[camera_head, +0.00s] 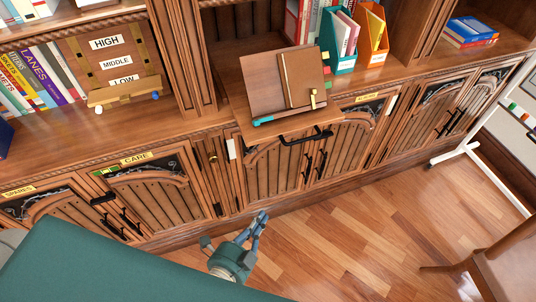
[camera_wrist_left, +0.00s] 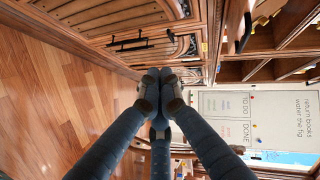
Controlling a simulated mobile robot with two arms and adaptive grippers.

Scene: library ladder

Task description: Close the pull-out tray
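The pull-out tray (camera_head: 268,131) is a wooden board that sticks out from the cabinet in the middle of the head view. A black bar handle (camera_head: 305,138) is on its front edge. A wooden book stand (camera_head: 262,85) and a teal pen-like item (camera_head: 290,116) are on the tray. My left gripper (camera_head: 262,218) is below the tray and in front of the cabinet doors, apart from both. In the left wrist view its fingertips (camera_wrist_left: 160,80) are together with nothing visible between them. My right gripper is in neither view.
Cabinet doors with black handles line the wall under the counter. Books (camera_head: 42,75) and a HIGH/MIDDLE/LOW board (camera_head: 112,55) are left of the tray, and file holders (camera_head: 372,35) behind right. A wooden chair (camera_head: 505,265) and a white stand (camera_head: 490,125) are at the right. The middle floor is clear.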

